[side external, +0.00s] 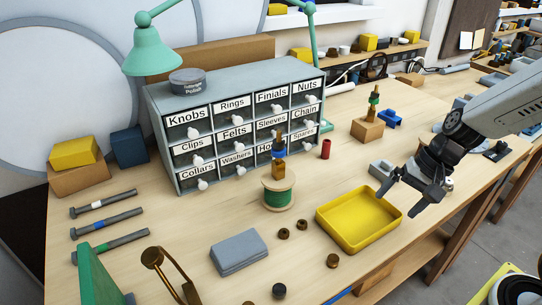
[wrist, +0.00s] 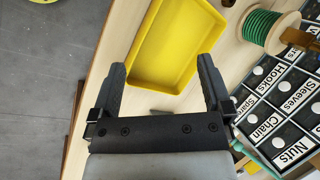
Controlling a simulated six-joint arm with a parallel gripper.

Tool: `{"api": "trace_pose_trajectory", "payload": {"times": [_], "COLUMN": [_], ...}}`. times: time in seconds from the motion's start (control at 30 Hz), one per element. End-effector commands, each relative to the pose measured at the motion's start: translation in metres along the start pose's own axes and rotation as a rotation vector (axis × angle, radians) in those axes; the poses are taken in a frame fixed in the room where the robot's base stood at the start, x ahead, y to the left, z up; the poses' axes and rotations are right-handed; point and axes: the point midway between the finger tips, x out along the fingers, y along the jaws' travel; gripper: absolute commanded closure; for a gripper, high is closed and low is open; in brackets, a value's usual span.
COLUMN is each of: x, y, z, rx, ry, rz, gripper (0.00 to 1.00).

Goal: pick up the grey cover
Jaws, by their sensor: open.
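A small grey piece (side external: 380,169) lies on the table just behind the yellow tray, beside my gripper (side external: 397,202). A flat grey block-like piece (side external: 239,250) lies at the table's front, left of the tray. I cannot tell for sure which is the grey cover. My gripper is open and empty, pointing down above the table near the tray's right end. In the wrist view, my gripper (wrist: 162,66) has its fingers spread over the tray's near end. A sliver of grey (wrist: 162,112) shows between them, mostly hidden by the gripper body.
The yellow tray (side external: 323,222) is empty and close to my fingers. A green wire spool (side external: 278,196) and labelled drawer cabinet (side external: 178,171) stand to the left. A wooden block (side external: 367,131) and red cylinder (side external: 326,149) are behind. Several dark knobs lie in front.

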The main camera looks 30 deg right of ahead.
Motion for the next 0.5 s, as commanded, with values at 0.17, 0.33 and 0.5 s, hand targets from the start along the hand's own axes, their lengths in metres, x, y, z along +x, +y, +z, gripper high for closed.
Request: {"api": "trace_pose_trajectory", "payload": {"times": [0.17,0.33,0.5], "x": [0.002,0.000,-0.006], "y": [-0.007,-0.015,-0.022], "z": [-0.007,-0.019,-0.039], "rx": [0.280,0.538,0.790], "ry": [-0.047,-0.083,-0.112], "rz": [-0.125,-0.254,-0.394], "gripper": [0.00,0.00,0.00]}}
